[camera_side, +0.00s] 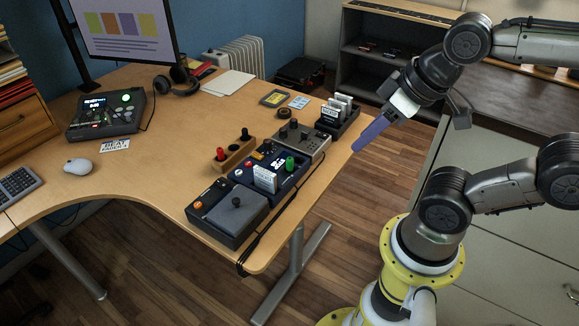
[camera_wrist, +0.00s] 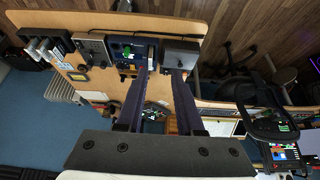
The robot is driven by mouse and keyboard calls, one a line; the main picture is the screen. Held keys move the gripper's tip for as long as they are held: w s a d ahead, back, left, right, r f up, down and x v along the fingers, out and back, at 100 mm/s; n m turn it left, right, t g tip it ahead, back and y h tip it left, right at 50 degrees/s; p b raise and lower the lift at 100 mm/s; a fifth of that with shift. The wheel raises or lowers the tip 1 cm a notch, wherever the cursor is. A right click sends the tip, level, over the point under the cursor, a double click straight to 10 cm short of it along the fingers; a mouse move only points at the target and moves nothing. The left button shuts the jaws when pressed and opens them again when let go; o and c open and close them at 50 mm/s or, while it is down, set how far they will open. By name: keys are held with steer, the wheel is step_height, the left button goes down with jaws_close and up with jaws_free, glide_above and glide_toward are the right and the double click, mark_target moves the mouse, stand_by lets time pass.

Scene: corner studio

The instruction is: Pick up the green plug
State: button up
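The green plug (camera_side: 290,163) stands upright in the blue module (camera_side: 298,181), toward the right part of the desk. A small green spot in the wrist view, on the blue module (camera_wrist: 118,47), looks like the same plug (camera_wrist: 127,50). My gripper (camera_side: 357,147) is in the air past the desk's right edge, to the right of the plug and clear of it. In the wrist view its two long purple fingers (camera_wrist: 160,73) stand apart with nothing between them.
A white card (camera_side: 265,178) stands upright in the blue module near the plug. A grey module with a joystick (camera_side: 234,212), a grey knob module (camera_side: 303,140), a wooden block with red and black plugs (camera_side: 236,155) and a card rack (camera_side: 338,116) surround it. The desk's middle is clear.

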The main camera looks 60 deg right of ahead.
steer(key=o, duration=0.3)
